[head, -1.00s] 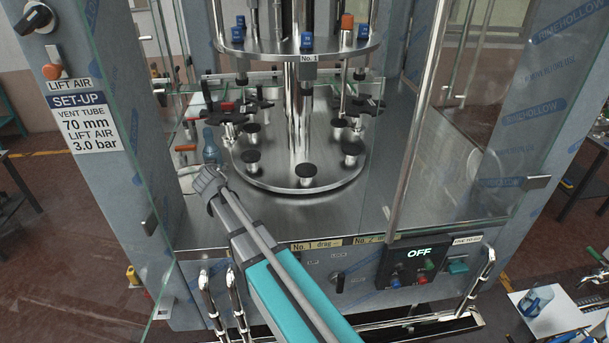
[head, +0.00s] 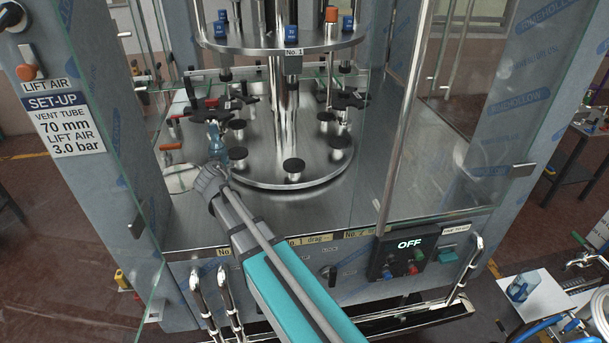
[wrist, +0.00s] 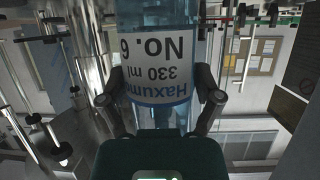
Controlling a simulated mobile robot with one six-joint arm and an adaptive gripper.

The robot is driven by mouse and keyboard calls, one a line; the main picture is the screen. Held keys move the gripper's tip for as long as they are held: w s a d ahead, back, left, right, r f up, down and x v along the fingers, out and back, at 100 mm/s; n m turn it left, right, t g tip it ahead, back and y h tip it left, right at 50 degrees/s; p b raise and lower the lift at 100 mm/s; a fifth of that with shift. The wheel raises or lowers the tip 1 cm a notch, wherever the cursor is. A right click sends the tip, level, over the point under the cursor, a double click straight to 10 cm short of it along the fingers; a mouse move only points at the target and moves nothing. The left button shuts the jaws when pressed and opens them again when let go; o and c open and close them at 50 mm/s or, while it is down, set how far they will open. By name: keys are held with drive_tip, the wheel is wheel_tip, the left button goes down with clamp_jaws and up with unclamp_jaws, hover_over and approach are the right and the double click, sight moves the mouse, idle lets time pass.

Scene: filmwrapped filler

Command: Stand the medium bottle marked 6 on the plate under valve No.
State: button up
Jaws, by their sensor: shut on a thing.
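The clear blue bottle (head: 217,142) is in my gripper inside the machine, left of the front plates. In the wrist view its label (wrist: 162,62) reads No. 6 and 330 ml, upside down like the room around it. My gripper (wrist: 160,98) has a finger on each side of the bottle and is shut on it. In the head view my gripper (head: 217,168) partly hides the bottle's lower part. The No. 1 sign (head: 292,52) hangs on the upper ring above a front black plate (head: 293,166). Another black plate (head: 238,153) is just right of the bottle.
Black star-shaped holders (head: 228,104) stand behind the bottle, and another (head: 350,99) stands at the right. Glass doors (head: 450,120) flank the opening. The upper ring (head: 265,45) with valves overhangs the plates. The bare steel deck (head: 275,212) in front is clear.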

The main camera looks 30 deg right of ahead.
drive_tip(key=s+d+m+g+h, duration=0.5)
drive_tip(key=s+d+m+h, duration=0.2)
drive_tip(key=s+d, duration=1)
drive_tip(key=d, duration=0.4)
drive_tip(key=shift+m, duration=0.3)
drive_tip(key=shift+a+r, duration=0.1)
drive_tip(key=shift+w+d+f+b, duration=0.35)
drive_tip(key=shift+w+d, duration=0.55)
drive_tip(key=shift+w, duration=2.15)
drive_tip(key=shift+w+d+f+b, duration=0.4)
drive_tip(key=shift+w+d, duration=0.45)
drive_tip(key=shift+w, duration=2.25)
drive_tip(key=shift+w+d+f+b, duration=0.35)
drive_tip(key=shift+w+d, duration=0.55)
drive_tip(key=shift+w, duration=2.15)
drive_tip(key=shift+f+b, duration=0.3)
drive_tip(key=shift+s+f, duration=0.15)
drive_tip(key=shift+f, duration=0.05)
drive_tip(key=o, duration=0.9)
